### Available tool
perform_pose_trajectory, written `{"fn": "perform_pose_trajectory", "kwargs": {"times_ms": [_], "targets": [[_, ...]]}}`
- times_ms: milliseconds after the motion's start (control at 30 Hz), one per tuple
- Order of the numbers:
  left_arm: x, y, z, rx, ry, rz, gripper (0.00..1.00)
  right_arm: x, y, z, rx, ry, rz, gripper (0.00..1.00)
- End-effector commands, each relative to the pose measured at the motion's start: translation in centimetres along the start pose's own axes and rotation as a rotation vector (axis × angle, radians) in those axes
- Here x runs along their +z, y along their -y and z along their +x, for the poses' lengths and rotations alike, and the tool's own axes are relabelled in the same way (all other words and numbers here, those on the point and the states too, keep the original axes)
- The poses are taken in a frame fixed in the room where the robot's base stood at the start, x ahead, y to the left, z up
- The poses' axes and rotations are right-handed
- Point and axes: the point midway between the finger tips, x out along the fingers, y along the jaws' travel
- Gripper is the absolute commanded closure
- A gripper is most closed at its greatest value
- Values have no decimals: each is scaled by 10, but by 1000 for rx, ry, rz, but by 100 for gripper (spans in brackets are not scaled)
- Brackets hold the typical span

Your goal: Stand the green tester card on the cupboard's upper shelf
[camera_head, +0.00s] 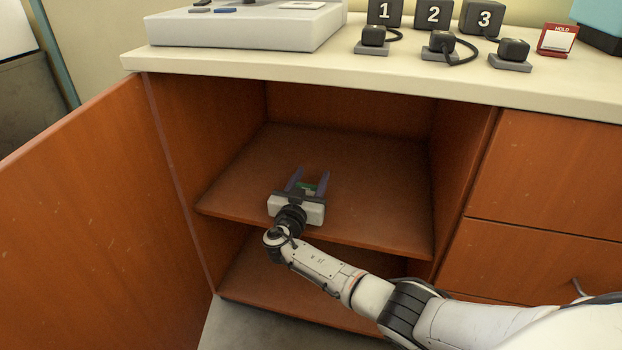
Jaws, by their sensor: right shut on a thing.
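My right gripper (308,181) reaches into the open cupboard, over the upper shelf (375,195). The rest of the upper shelf is bare. My left gripper is not in view.
The cupboard door (85,210) stands open at the left. A lower shelf (290,285) lies below. On the counter (440,75) above are a grey device (245,30), numbered black blocks (433,14) and a red HOLD sign (557,40). Closed drawers (550,170) are at the right.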

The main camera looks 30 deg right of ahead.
Motion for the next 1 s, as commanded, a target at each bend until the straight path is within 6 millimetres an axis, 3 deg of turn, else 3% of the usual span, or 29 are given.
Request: {"fn": "perform_pose_trajectory", "kwargs": {"times_ms": [33,133,467,667,1000], "targets": [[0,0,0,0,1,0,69,1,0,0,0,1,0,49],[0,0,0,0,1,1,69,0,0,0,-1,0,0,35],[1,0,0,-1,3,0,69,-2,0,0,-1,0,0,35],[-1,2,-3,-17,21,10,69,-3,1,-30,-4,3,0,35],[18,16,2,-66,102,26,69,-2,0,-100,-2,3,1,35]]}}
